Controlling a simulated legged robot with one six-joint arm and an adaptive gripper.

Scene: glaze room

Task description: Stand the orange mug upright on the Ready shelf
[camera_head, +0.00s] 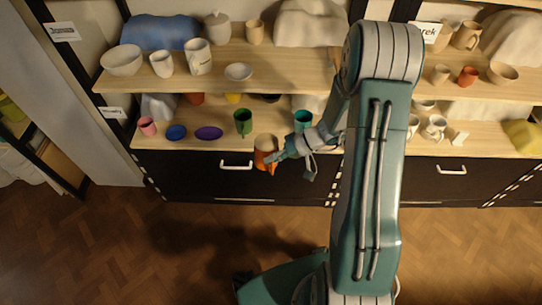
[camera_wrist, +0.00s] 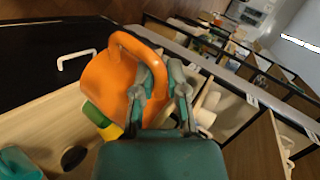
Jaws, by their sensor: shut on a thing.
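The orange mug (camera_head: 262,158) is in the head view, in front of the lower shelf's edge and the dark drawer fronts. The Ready label cannot be read; small white labels (camera_head: 62,32) mark the shelves.
The lower shelf (camera_head: 222,142) holds a pink cup (camera_head: 147,126), blue bowl (camera_head: 176,132), purple dish (camera_head: 208,133), green cup (camera_head: 243,122) and teal cup (camera_head: 302,120). The upper shelf (camera_head: 205,77) bears pale pottery above. Bare board shows between the green and teal cups.

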